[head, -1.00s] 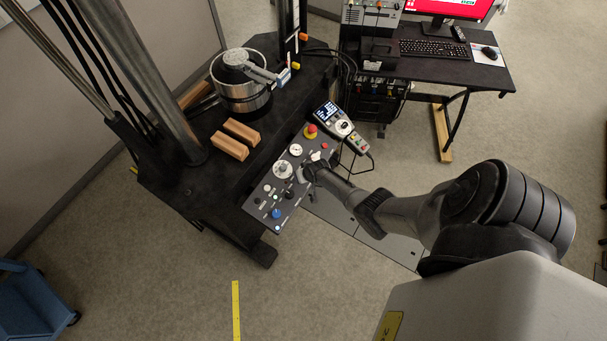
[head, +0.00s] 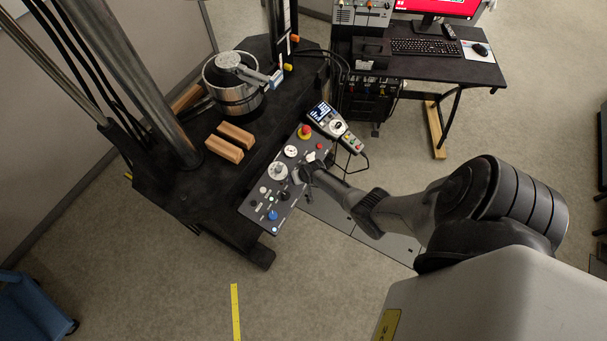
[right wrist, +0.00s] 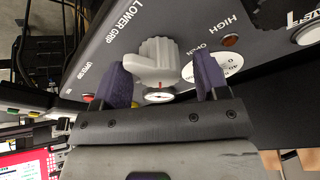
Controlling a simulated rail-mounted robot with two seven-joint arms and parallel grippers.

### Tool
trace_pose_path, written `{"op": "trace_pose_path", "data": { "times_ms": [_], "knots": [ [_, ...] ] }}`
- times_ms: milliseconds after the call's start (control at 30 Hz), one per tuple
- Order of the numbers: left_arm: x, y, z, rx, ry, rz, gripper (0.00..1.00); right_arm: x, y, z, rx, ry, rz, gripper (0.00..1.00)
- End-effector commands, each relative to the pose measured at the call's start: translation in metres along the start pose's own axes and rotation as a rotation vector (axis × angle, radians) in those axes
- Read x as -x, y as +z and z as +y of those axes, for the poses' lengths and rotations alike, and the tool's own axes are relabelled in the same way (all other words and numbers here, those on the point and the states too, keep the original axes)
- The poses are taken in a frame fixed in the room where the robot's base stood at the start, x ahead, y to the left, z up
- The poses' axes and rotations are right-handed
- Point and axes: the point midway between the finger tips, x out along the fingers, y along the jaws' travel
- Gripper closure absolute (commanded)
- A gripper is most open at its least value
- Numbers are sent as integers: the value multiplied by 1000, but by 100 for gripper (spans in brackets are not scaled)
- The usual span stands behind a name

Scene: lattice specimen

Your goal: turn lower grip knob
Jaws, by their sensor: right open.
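The lower grip knob (right wrist: 153,62) is a pale grey, ribbed knob on the dark control panel (right wrist: 200,22), below the printed words LOWER GRIP in the right wrist view. My right gripper (right wrist: 162,72) is open, with one dark finger on each side of the knob. I cannot tell whether either finger touches it. In the head view, my right gripper (head: 302,173) is at the right edge of the control panel (head: 258,205) and hides part of it. My left gripper is not in view.
On the panel are a red emergency button (head: 304,131), a large grey dial (head: 278,171) and a blue knob (head: 272,215). A handheld controller (head: 335,124) sits beyond it. Two wooden blocks (head: 230,142) lie on the black machine base. Floor is open in front.

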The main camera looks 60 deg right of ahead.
Motion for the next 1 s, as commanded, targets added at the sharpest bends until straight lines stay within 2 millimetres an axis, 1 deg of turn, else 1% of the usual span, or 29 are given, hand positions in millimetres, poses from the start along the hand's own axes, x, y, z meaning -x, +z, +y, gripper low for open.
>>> {"op": "trace_pose_path", "data": {
  "times_ms": [200, 333, 600, 800, 1000],
  "knots": [
    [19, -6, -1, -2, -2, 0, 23, 32, -1, -1, 2, 0, 1, 33],
    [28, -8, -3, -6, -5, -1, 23, 54, -1, 0, 1, 0, 1, 33],
    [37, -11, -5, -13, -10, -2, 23, 96, 0, 0, 0, 0, 1, 33],
    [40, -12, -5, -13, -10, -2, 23, 118, 0, 0, 0, 0, 0, 33],
    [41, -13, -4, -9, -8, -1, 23, 131, 1, 0, -2, 0, -1, 33]
  ]
}}
